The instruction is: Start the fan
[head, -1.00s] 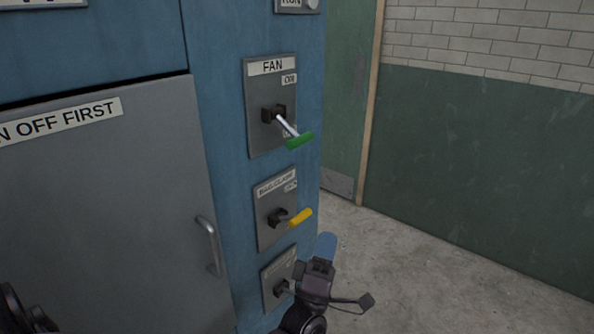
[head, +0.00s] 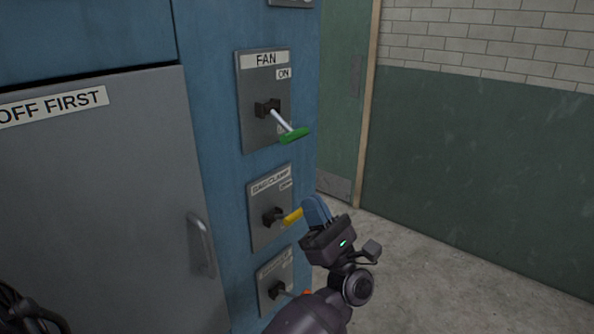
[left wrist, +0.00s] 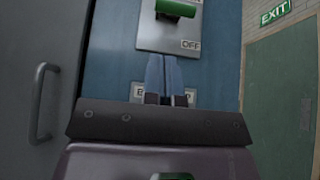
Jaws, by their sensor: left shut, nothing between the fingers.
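The fan switch is a grey plate (head: 246,125) labelled FAN on the side of a blue cabinet, with ON marked near its top. Its lever has a green handle (head: 295,135) and slants out and downward. In the left wrist view, the green handle (left wrist: 175,8) shows at the top, above an OFF label. My left gripper (head: 317,208) has blue fingers, shut and empty. It is below the green handle, apart from it, and overlaps the end of the yellow handle in the head view; I cannot tell if they touch. The fingers (left wrist: 165,76) point up toward the fan plate.
Below the fan switch is a bag clamp switch with a yellow handle (head: 292,215), and a lower switch (head: 274,280) partly hidden by my arm. A grey cabinet door (head: 100,200) with a handle is at left. Open floor (head: 440,270) lies right.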

